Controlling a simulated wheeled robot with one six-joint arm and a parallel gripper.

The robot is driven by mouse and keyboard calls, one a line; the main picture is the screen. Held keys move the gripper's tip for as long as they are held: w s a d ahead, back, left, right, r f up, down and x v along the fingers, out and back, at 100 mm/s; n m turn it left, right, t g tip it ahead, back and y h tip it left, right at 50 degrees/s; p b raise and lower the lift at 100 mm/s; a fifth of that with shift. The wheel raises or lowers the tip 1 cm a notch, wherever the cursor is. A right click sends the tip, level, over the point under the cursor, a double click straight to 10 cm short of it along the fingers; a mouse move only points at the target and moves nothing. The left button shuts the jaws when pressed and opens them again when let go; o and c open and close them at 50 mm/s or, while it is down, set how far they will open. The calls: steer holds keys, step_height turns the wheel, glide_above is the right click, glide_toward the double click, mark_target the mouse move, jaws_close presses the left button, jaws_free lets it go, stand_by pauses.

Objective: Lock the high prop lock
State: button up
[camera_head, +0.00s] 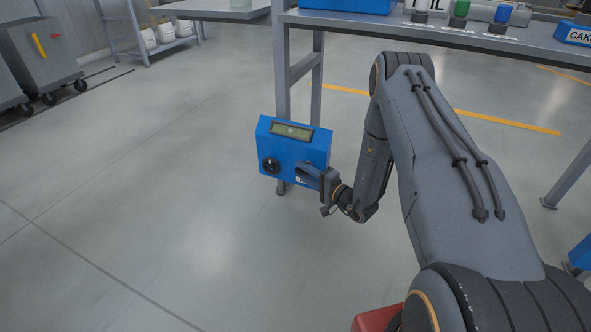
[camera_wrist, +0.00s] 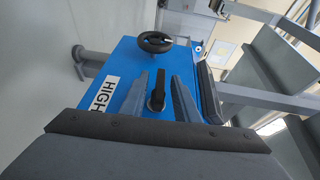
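A blue prop box (camera_head: 284,149) is fixed at the workbench leg, with a display (camera_head: 291,132) at its top. A round black handwheel (camera_head: 271,164) is on its front, and it also shows in the wrist view (camera_wrist: 155,42). In the wrist view a white label reading HIGH (camera_wrist: 103,94) is beside a small black lock lever (camera_wrist: 157,88). My gripper (camera_wrist: 158,79) is open, with one finger on each side of the lever and a gap to each. In the head view my gripper (camera_head: 305,170) is close in front of the box and hides the lever.
The workbench (camera_head: 440,34) carries colored bottles (camera_head: 460,12) and blue bins above and behind the box. A grey cabinet (camera_head: 42,57) on casters and a shelf rack (camera_head: 160,38) stand at the back left. The floor left of the box is clear.

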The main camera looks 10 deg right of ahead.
mark_target(297, 168)
steer(key=shift+b+x, duration=0.7)
steer(key=shift+x, duration=1.25)
jaws_close()
steer(key=shift+r+t+p, duration=0.1)
steer(key=shift+t+p, duration=0.2)
steer(key=shift+y, duration=0.3)
jaws_free()
